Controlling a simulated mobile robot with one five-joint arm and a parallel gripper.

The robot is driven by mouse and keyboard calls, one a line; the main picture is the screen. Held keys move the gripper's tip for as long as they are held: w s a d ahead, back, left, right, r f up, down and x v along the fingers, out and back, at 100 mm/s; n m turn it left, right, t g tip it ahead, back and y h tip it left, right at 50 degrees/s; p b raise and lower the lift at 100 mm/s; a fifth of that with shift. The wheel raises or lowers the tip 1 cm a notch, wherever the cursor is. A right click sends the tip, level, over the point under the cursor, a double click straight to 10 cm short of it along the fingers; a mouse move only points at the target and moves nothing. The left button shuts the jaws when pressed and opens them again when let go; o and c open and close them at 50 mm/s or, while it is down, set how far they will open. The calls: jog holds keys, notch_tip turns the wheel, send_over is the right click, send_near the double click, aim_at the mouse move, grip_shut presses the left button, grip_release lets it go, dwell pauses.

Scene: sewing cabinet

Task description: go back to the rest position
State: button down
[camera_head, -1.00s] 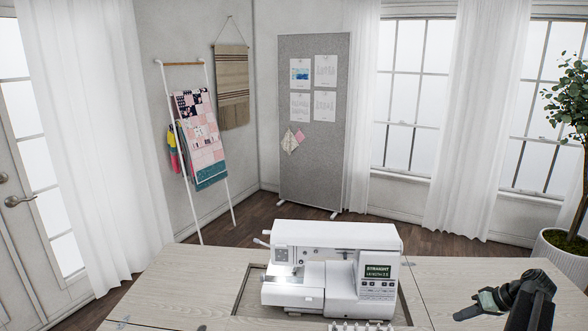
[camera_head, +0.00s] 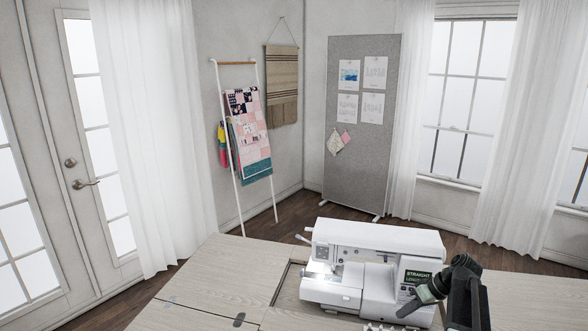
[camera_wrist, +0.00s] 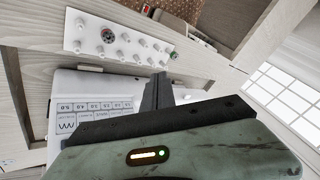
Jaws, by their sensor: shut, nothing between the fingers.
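My gripper (camera_head: 412,305) shows at the lower right of the head view, in front of the right end of the white sewing machine (camera_head: 345,235). In the wrist view the dark fingers of my gripper (camera_wrist: 158,88) are together with nothing between them. The sewing machine stands in the cutout of the wooden cabinet top (camera_head: 215,275), its lamp lit and its green screen partly hidden by my arm. The wrist view also shows part of the machine with its stitch panel (camera_wrist: 95,108).
A white spool rack (camera_wrist: 120,45) with several pegs lies beside the machine. The cabinet top left of the machine is bare. Behind stand a grey pin board (camera_head: 363,180) and a quilt ladder (camera_head: 240,200). A glass door (camera_head: 90,185) is at the left.

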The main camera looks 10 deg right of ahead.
jog(key=s+a+f+n+g+h, duration=0.2)
jog(key=a+g, duration=0.1)
jog(key=a, duration=2.2)
jog(key=s+a+f+h, duration=0.1)
jog(key=s+a+h, duration=0.1)
jog(key=s+a, duration=0.25)
jog(key=d+m, duration=0.1)
jog(key=d+m+h, duration=0.1)
jog(key=m, duration=0.1)
jog(key=s+d+m+h, duration=0.1)
jog(key=m, duration=0.1)
jog(key=shift+d+f, duration=0.2)
jog(key=shift+d, duration=0.05)
jog(key=shift+a, duration=0.1)
